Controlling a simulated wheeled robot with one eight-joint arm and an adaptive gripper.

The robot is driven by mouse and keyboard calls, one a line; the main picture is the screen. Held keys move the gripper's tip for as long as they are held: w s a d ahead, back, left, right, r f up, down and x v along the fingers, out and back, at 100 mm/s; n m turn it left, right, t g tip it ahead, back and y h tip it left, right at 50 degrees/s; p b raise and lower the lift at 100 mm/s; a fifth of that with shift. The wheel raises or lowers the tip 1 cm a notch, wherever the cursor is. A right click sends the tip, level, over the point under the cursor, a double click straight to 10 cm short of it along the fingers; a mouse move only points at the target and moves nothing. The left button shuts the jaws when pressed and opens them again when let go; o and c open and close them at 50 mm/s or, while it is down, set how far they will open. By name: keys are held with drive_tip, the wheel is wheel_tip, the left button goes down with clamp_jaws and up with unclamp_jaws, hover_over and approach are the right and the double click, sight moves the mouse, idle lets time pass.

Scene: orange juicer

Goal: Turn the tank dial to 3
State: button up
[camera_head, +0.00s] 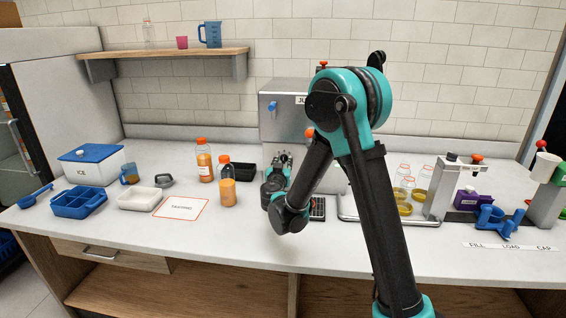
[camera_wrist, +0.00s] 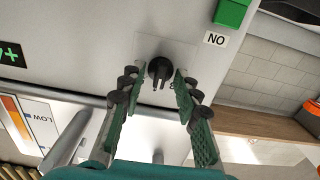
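The tank dial is a small black round knob (camera_wrist: 160,69) on the pale front panel of the machine in the wrist view. My gripper (camera_wrist: 159,84) is open, with one green-padded finger on each side of the dial. A gap shows between the fingertips and the knob, but I cannot tell the depth. The marks around the dial are too small to read. In the head view the grey juicer (camera_head: 280,124) stands at the back, and my gripper (camera_head: 280,163) is low at its front. My arm hides much of the machine, and the dial cannot be made out there.
In the wrist view, a green block (camera_wrist: 231,12), a "NO" label (camera_wrist: 215,40) and an orange gauge marked LOW (camera_wrist: 18,122) are near the dial. Two orange juice bottles (camera_head: 204,162) and a black tray (camera_head: 246,172) stand left of my gripper; glass jars (camera_head: 404,176) stand right.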

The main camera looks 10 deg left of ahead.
drive_tip(key=shift+w, duration=0.1)
drive_tip(key=shift+c, duration=0.6)
clamp_jaws()
drive_tip(key=shift+n, duration=0.3)
drive_tip(key=n, duration=0.3)
drive_tip(key=shift+n, duration=0.3)
drive_tip(key=shift+a+n, duration=0.1)
drive_tip(key=shift+n, duration=2.2)
drive_tip(key=shift+o, duration=0.6)
unclamp_jaws()
